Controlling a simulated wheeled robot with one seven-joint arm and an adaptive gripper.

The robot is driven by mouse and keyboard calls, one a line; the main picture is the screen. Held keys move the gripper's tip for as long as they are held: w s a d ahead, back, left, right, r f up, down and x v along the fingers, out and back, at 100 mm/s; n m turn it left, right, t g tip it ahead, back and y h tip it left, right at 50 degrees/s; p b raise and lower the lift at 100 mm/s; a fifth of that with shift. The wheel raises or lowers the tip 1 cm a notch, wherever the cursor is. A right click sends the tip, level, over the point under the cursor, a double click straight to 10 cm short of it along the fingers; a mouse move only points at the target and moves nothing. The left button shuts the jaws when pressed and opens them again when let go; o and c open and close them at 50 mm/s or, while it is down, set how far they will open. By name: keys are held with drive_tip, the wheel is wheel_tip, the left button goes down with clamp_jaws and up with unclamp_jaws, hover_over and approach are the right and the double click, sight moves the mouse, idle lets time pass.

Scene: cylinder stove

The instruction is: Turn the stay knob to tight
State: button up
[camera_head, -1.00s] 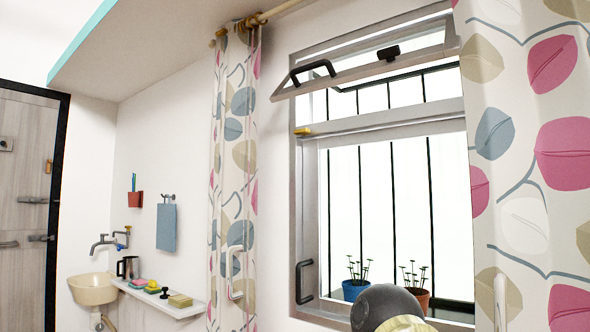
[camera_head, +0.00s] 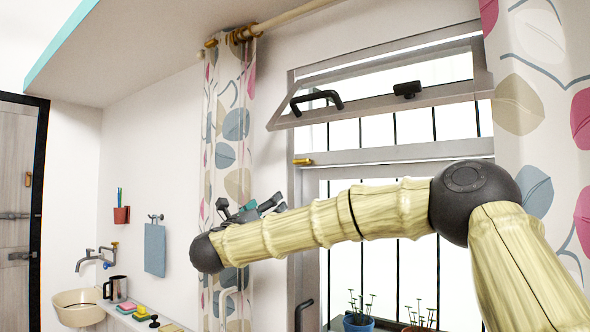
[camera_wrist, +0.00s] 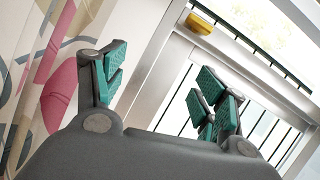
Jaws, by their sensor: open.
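A black knob (camera_head: 407,89) sits on the lower rail of the tilted-open upper window sash (camera_head: 370,103). I take it for the stay knob, but I cannot tell whether it is tight. My gripper (camera_head: 252,208) is raised in front of the left curtain, left of the window and lower than the knob. In the wrist view my gripper (camera_wrist: 163,88) has its green-padded fingers spread apart with nothing between them. The knob is not seen in the wrist view. A brass catch (camera_head: 303,161) on the window frame also shows there (camera_wrist: 199,24), beyond the fingers.
A black curved handle (camera_head: 316,101) projects from the sash's left end. The patterned left curtain (camera_head: 226,120) hangs behind my gripper; the right curtain (camera_head: 540,110) borders the window. A sink (camera_head: 78,306) and shelf stand at lower left. Potted plants (camera_head: 358,322) stand at the window's base.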

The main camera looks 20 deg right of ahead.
sight(299, 161)
wheel_tip(299, 161, up, 9)
drive_tip(key=s+d+m+g+h+p, duration=0.1)
drive_tip(key=s+d+m+g+h, duration=0.15)
drive_tip(key=m, duration=0.25)
drive_tip(key=shift+y, duration=0.25)
drive_tip(key=p+x, duration=0.1)
drive_tip(key=x, duration=0.4)
drive_tip(key=p+x, duration=0.2)
drive_tip(key=x, duration=0.4)
drive_tip(key=shift+w+a+f, duration=0.1)
drive_tip(key=shift+w+a, duration=0.1)
drive_tip(key=shift+w, duration=0.05)
drive_tip(key=shift+c, duration=0.2)
drive_tip(key=c, duration=1)
